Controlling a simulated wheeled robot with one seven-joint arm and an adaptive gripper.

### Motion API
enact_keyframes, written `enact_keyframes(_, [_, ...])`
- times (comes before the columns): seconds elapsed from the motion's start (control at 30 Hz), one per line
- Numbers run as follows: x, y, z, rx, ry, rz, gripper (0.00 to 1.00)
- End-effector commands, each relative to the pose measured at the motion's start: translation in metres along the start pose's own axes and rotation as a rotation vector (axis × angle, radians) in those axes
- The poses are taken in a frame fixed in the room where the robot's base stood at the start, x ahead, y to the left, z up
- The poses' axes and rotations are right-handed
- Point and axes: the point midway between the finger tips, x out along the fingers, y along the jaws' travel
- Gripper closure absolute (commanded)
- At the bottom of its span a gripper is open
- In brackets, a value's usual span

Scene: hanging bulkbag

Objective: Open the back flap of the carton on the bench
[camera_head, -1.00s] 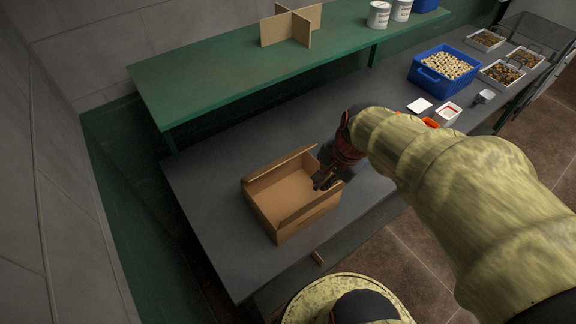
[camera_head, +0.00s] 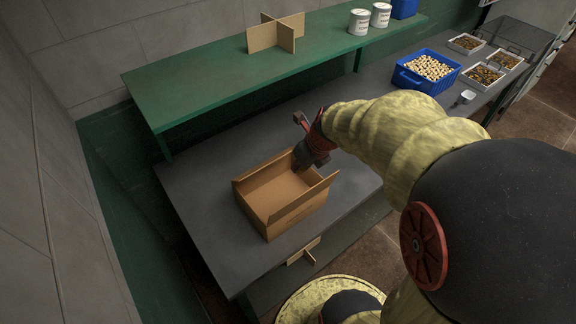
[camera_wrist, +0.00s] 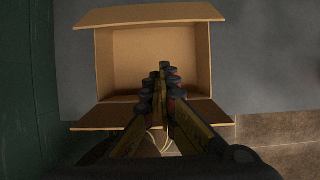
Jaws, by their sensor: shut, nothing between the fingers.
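The open-topped brown cardboard carton (camera_head: 272,197) sits on the grey bench. Its back flap (camera_head: 262,168) stands up along the far long edge; in the wrist view this flap (camera_wrist: 150,15) is at the top and leans outward. The front flap (camera_head: 305,198) also stands raised and tilted outward, and shows below the opening in the wrist view (camera_wrist: 95,117). The inside of the carton looks empty. My gripper (camera_head: 299,165) is shut and empty at the carton's right end, near the back corner. In the wrist view its fingertips (camera_wrist: 164,68) overlap the opening; contact is unclear.
A green shelf (camera_head: 230,75) overhangs the bench behind the carton, bearing a cardboard divider (camera_head: 276,34) and white tubs (camera_head: 359,21). A blue crate (camera_head: 427,71) and small trays stand further right. The bench left of the carton is clear.

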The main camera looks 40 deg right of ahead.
Motion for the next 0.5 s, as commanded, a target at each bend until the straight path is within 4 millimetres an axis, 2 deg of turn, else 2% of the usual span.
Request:
enact_keyframes(0.17, [0.027,0.001,-0.002,-0.002,0.003,0.002,1.0])
enact_keyframes(0.5, [0.094,0.001,-0.003,-0.005,0.004,0.003,1.0])
